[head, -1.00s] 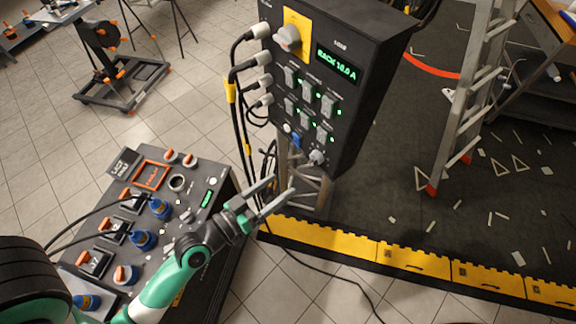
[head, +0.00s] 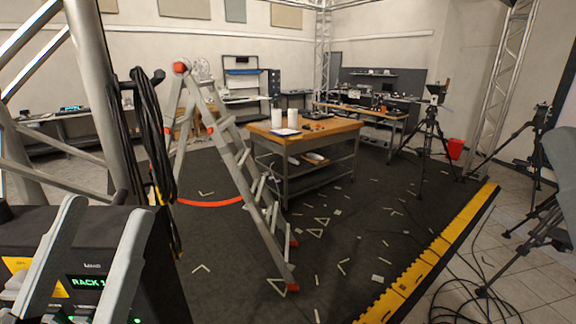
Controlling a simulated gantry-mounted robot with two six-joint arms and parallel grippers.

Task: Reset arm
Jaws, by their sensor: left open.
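My left gripper (head: 108,209) shows at the lower left of the head view. Its two long grey fingers point up and stand apart, with nothing between them. They are in front of the dark rack box (head: 165,275), and cover part of its front and its green "RACK 1" display (head: 86,283). I cannot tell whether they touch the box. The rest of the left arm is outside the frame. My right gripper is not in view.
A stepladder (head: 233,150) stands on the dark mat, with a wooden-topped workbench (head: 340,130) behind it. Black cables (head: 153,140) hang by the truss at left. Yellow edging (head: 432,257) borders the mat. Tripods (head: 432,130) stand at right. Small pale pieces litter the floor.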

